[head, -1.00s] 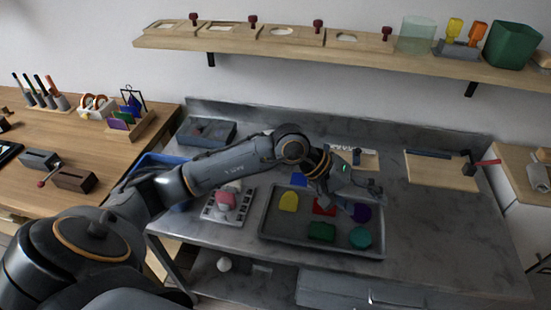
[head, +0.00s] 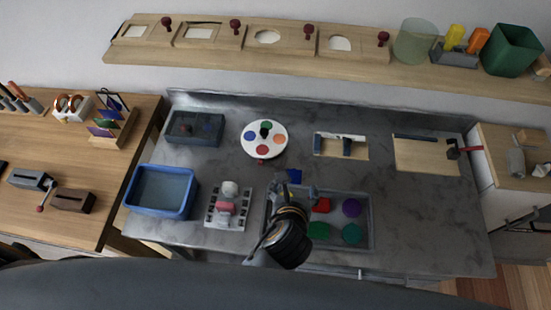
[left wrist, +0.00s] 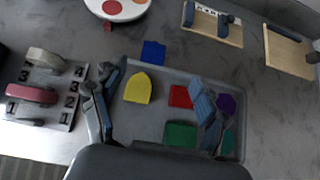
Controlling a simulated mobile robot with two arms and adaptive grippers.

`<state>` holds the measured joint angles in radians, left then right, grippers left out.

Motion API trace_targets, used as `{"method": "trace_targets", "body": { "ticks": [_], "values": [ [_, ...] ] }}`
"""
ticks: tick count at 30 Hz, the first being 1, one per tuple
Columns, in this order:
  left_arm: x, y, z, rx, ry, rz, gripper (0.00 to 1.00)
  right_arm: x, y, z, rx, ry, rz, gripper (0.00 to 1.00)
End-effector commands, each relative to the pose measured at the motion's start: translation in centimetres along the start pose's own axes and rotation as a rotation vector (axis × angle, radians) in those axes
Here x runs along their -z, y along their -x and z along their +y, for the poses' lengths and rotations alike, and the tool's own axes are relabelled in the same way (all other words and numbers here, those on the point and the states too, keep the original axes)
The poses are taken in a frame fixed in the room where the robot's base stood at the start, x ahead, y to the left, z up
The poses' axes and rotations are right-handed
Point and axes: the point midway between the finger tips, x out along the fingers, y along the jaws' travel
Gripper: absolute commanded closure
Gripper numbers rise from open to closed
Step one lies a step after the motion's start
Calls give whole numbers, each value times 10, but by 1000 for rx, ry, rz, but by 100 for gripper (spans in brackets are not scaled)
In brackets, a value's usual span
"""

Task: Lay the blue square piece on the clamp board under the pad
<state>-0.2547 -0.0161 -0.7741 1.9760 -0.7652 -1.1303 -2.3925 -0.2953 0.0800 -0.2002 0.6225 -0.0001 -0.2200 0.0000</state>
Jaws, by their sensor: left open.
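The blue square piece (head: 295,175) lies at the back edge of the grey tray (head: 371,222); it also shows in the left wrist view (left wrist: 153,51). I cannot tell whether it touches the rim. My left gripper (head: 292,191) is above the tray's left part, pointing at the blue piece.
The tray holds yellow (left wrist: 138,88), red (head: 321,205), purple (head: 351,208) and green (head: 319,231) pieces. A numbered grey stand (head: 240,222) and a blue tub (head: 190,208) are left. A round palette (head: 251,147) stands behind. Bare bench lies between palette and wooden board.

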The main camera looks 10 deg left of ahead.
Motion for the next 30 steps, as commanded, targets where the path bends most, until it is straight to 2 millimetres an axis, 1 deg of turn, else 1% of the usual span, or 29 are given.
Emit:
{"method": "trace_targets", "body": {
  "ticks": [1,2,5,8,12,15,18,23,26,30],
  "values": [
    [8,6,-2,-3,14,45,26,1,4,0,0,0,1,60],
    [12,7,-3,-7,18,64,26,1,4,0,-1,0,1,60],
    [19,0,-4,-11,24,91,26,1,4,0,0,0,1,60],
    [21,-18,-3,-13,23,90,26,-3,4,0,0,0,-4,60],
    [23,-47,-2,-13,23,88,26,-12,5,-1,2,0,-17,60],
    [24,-63,-2,-14,23,87,26,-14,5,-2,2,0,-21,60],
    [25,-74,-2,-12,23,87,26,-13,5,-1,2,0,-19,60],
    [25,-82,-2,-12,24,86,26,-7,6,0,0,0,-11,60],
    [26,-94,-1,-13,24,87,26,-4,8,0,0,0,-7,60],
    [28,-114,0,-13,23,86,26,-4,10,0,0,0,-6,60]
  ]
}}
